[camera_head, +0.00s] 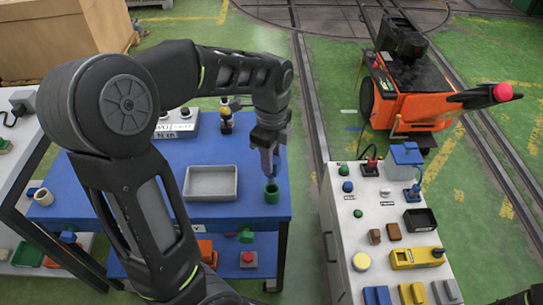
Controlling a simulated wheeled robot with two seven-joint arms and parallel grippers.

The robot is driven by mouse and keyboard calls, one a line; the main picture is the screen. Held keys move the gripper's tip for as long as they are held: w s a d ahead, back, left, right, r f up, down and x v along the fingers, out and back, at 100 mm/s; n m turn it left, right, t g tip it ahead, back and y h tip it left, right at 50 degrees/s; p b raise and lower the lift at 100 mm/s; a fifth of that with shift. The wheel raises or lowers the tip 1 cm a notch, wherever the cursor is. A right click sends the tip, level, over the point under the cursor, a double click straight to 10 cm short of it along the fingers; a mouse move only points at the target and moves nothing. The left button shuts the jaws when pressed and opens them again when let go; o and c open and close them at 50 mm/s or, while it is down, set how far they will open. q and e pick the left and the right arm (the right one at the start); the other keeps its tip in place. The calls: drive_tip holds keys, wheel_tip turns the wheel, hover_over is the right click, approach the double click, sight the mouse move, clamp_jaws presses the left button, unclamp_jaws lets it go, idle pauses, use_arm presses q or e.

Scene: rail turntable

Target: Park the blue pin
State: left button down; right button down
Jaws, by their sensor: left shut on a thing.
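My left gripper (269,158) points down over the right part of the blue table. It is shut on a slim grey-blue piece, which I take to be the blue pin; the fingers hide most of it. A green cup-like holder (271,193) stands on the table just below the fingertips. I cannot tell whether the piece touches the holder. My right gripper is not clearly in view.
A grey tray (210,197) lies on the blue table (240,208), left of the green holder. The white cabinet (345,235) carries a red-handled piece (371,164), a blue box (406,153), a black tray (420,220) and several blocks. An orange machine (410,103) stands behind. A floor gap separates table and cabinet.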

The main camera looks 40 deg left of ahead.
sight(271, 177)
use_arm(q)
drive_tip(key=shift+f+b, duration=0.3)
drive_tip(key=shift+f, duration=0.4)
idle(1.1)
drive_tip(key=shift+f+b, duration=2.05)
drive_tip(key=shift+f, duration=0.75)
drive_tip(key=c, duration=1.1)
unclamp_jaws()
drive_tip(key=shift+o, duration=0.2)
drive_tip(key=shift+r, duration=0.35)
wheel_tip(271, 177, up, 7)
drive_tip(key=shift+r, duration=0.1)
